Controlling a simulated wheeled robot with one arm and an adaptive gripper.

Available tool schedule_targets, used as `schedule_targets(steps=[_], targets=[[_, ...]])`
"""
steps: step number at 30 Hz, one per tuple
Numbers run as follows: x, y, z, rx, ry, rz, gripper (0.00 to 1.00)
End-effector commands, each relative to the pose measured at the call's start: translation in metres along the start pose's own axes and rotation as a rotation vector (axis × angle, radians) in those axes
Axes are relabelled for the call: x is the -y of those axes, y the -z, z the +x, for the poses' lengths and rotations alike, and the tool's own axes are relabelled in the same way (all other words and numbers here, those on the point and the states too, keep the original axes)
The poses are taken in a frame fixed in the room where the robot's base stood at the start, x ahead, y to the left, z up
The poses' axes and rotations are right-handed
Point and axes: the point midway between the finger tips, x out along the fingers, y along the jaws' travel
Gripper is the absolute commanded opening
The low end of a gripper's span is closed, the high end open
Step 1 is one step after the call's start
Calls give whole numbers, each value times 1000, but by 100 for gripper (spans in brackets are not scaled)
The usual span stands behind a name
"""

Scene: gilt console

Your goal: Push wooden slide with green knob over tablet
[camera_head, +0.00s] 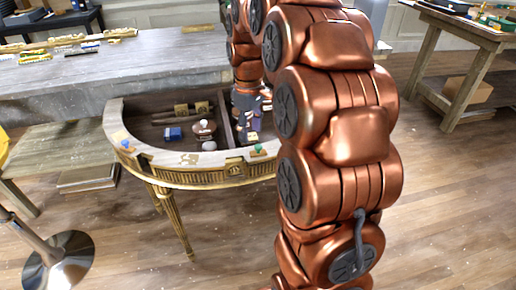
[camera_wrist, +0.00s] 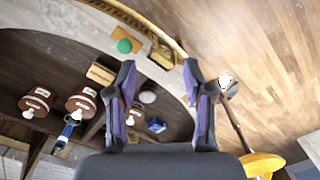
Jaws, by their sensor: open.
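A green knob (camera_head: 258,147) stands on a small wooden slide (camera_head: 257,153) on the pale front rim of the half-round gilt console (camera_head: 150,153). In the wrist view the green knob (camera_wrist: 124,46) is on the rim, ahead and left of my fingers. My gripper (camera_head: 247,126) is over the console's open recess, near the rim. In the wrist view my gripper (camera_wrist: 160,70) has its fingers wide apart with nothing held between them. A grey marked patch (camera_head: 189,158) lies on the rim left of the knob; I cannot tell whether it is the tablet.
A blue box (camera_head: 172,133) and a brown pot with a white knob (camera_head: 204,129) are in the recess. A blue-knobbed piece (camera_head: 126,143) sits on the left rim. A metal stand (camera_head: 62,258) is on the floor at left. Open floor lies in front.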

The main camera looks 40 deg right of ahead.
Motion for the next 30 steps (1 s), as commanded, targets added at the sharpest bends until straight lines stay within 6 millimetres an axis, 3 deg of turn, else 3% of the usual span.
schedule_targets(steps=[3,9,17,30], targets=[[-32,9,12,-9,-8,-17,51],[-56,14,18,-16,-17,-37,51],[-58,13,29,-12,-14,-41,51],[-59,14,85,-13,-16,-41,51]])
